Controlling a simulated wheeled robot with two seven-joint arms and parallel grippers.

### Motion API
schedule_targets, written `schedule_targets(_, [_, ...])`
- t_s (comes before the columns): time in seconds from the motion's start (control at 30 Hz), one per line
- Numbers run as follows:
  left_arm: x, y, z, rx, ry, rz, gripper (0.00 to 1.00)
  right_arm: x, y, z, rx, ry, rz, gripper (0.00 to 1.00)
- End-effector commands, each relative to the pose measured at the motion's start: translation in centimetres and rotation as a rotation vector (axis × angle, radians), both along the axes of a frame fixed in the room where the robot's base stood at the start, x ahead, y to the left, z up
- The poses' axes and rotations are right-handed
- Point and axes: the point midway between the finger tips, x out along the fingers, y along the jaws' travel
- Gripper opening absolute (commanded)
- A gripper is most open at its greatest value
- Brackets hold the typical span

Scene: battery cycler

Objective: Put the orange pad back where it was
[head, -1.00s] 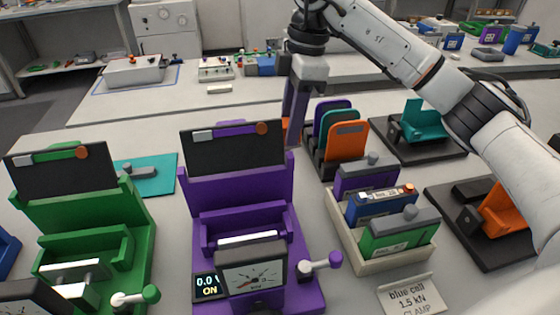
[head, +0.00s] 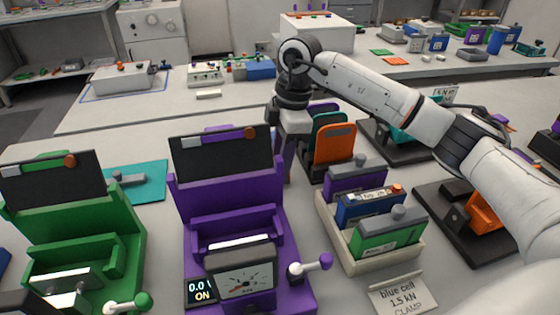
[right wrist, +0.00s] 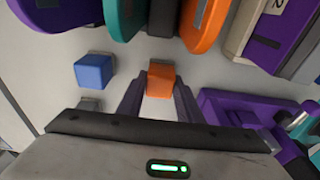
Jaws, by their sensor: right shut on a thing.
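The orange pad, a small block (right wrist: 160,79), is between the two fingertips of my right gripper (right wrist: 158,88) in the right wrist view. My right gripper is shut on it. In the head view my right gripper (head: 284,165) points down behind the purple clamp station (head: 228,200), left of the rack of rounded plates. The pad is hidden there. I cannot tell whether the pad touches the table. A blue block (right wrist: 94,71) lies just left of the pad in the wrist view. My left gripper is not in view.
A dark rack holds purple, teal and orange plates (head: 335,144) close by the right gripper. A tray (head: 385,265) of purple, blue and green cells stands in front of it. A green station (head: 75,235) and teal mat (head: 137,182) are at left.

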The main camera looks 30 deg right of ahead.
Motion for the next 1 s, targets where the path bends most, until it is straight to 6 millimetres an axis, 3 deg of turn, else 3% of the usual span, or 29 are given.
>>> schedule_targets(0.03, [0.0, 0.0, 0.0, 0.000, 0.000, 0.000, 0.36, 0.0, 0.0, -0.1, -0.001, 0.000, 0.000, 0.37])
schedule_targets(0.13, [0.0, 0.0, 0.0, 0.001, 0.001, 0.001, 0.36, 0.0, 0.0, -0.1, -0.001, 0.000, 0.000, 0.51])
schedule_targets(0.53, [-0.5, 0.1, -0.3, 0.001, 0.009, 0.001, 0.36, 0.1, -0.1, 0.9, 0.000, -0.003, -0.001, 0.51])
schedule_targets(1.0, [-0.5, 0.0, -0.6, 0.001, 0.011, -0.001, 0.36, -0.3, -1.4, 10.0, 0.000, -0.002, 0.000, 0.51])
